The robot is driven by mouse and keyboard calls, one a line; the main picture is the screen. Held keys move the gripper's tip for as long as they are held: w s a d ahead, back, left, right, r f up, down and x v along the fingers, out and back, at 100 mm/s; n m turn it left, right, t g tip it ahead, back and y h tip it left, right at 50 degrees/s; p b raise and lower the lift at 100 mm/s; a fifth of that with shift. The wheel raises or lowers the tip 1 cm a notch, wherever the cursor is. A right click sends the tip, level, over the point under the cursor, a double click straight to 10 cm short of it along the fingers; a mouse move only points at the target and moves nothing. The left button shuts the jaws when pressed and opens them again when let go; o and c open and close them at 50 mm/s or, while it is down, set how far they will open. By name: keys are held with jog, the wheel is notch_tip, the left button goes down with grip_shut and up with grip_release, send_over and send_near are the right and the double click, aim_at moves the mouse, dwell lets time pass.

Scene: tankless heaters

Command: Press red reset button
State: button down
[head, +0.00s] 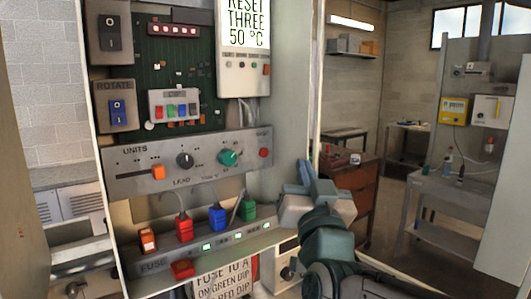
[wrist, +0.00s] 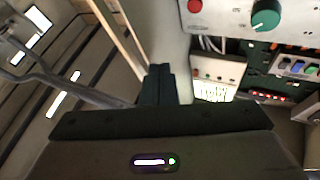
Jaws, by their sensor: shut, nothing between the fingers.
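The round red button (head: 263,153) sits at the right end of the grey control panel (head: 135,185), under a small label too blurred to read surely. It also shows at the top edge of the wrist view (wrist: 195,6), beside the green knob (wrist: 266,15). My gripper (head: 305,172) is to the right of the button in the head view, fingers pointing up, apart from the panel. In the wrist view its dark fingers (wrist: 158,84) are together with nothing between them, below and left of the button.
A black knob (head: 185,160), an orange slider (head: 158,173) and the green knob share the panel. Red, blue and green plugs (head: 217,218) stand below. A brown cabinet (head: 352,195) stands behind my gripper.

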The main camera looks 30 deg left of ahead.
aim_at(264, 152)
jog(key=w+a+p, duration=0.1)
jog(key=a, duration=0.1)
jog(key=w+a+p, duration=0.1)
jog(key=a, duration=0.1)
jog(key=w+a+p, duration=0.1)
jog(key=a, duration=0.1)
jog(key=shift+w+f, duration=0.1)
jog(key=shift+w+a, duration=0.25)
jog(key=shift+a, duration=0.2)
jog(key=shift+w+a, duration=0.2)
jog(key=shift+a, duration=0.25)
dwell(1.3)
jog(key=shift+w+a+b, duration=0.2)
jog(key=shift+a+b, duration=0.15)
jog(key=shift+b, duration=0.25)
jog(key=shift+w+a, duration=0.15)
jog(key=shift+a, duration=0.15)
dwell(0.5)
jog(key=shift+d+b, duration=0.15)
jog(key=shift+b, duration=0.25)
jog(key=shift+s+d+b, duration=0.25)
jog(key=shift+d+b, duration=0.1)
jog(key=shift+b, duration=0.1)
jog(key=shift+s+d, duration=0.1)
jog(key=shift+d, duration=0.1)
